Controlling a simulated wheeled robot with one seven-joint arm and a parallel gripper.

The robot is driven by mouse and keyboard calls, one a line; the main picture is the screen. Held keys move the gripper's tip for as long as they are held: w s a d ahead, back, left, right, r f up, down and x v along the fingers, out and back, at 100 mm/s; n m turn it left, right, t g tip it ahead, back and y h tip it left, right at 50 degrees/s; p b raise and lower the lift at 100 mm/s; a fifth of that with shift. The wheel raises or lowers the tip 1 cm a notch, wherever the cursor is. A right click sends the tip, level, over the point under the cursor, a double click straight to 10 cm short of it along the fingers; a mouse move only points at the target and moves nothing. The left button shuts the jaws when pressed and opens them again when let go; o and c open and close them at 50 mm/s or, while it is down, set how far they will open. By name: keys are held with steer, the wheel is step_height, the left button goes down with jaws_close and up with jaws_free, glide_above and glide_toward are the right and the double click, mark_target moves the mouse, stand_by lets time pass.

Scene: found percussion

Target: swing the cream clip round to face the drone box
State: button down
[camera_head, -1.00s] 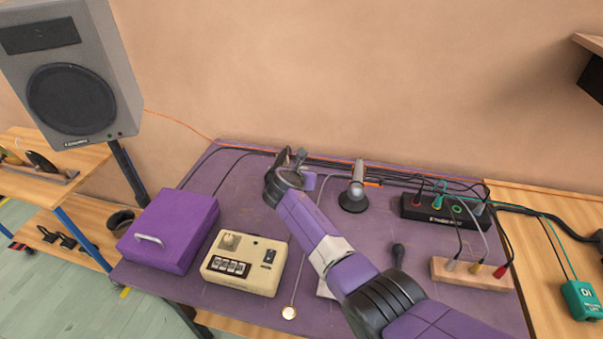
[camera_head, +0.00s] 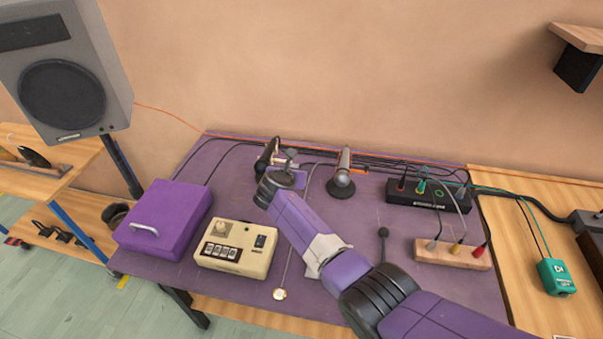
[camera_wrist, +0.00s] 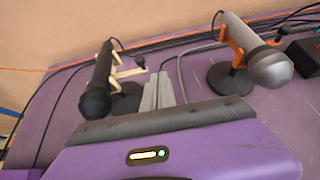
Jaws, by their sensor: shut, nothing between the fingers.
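The cream clip (camera_wrist: 128,72) shows in the wrist view, at the black microphone (camera_wrist: 98,84) on a round black base. The microphone's head points toward the camera, and it also shows in the head view (camera_head: 266,156), where the clip is mostly hidden by my wrist. My gripper (camera_wrist: 160,78) is shut and empty, its grey fingers together just right of the clip and apart from it in the picture. A cream box with a knob and keys (camera_head: 235,262) sits at the table's front left. I cannot tell for certain that it is the drone box.
A silver microphone in an orange clip (camera_wrist: 240,45) stands close on the right. Cables run along the back. A purple case (camera_head: 165,215), a black box with plugged cables (camera_head: 430,197) and a wooden jack block (camera_head: 435,255) share the purple table.

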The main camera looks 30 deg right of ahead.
steer(key=s+a+r+p, duration=0.1)
steer(key=s+a+r, duration=0.1)
steer(key=s+r, duration=0.3)
steer(key=shift+s+a, duration=0.25)
steer(key=shift+s, duration=1.2)
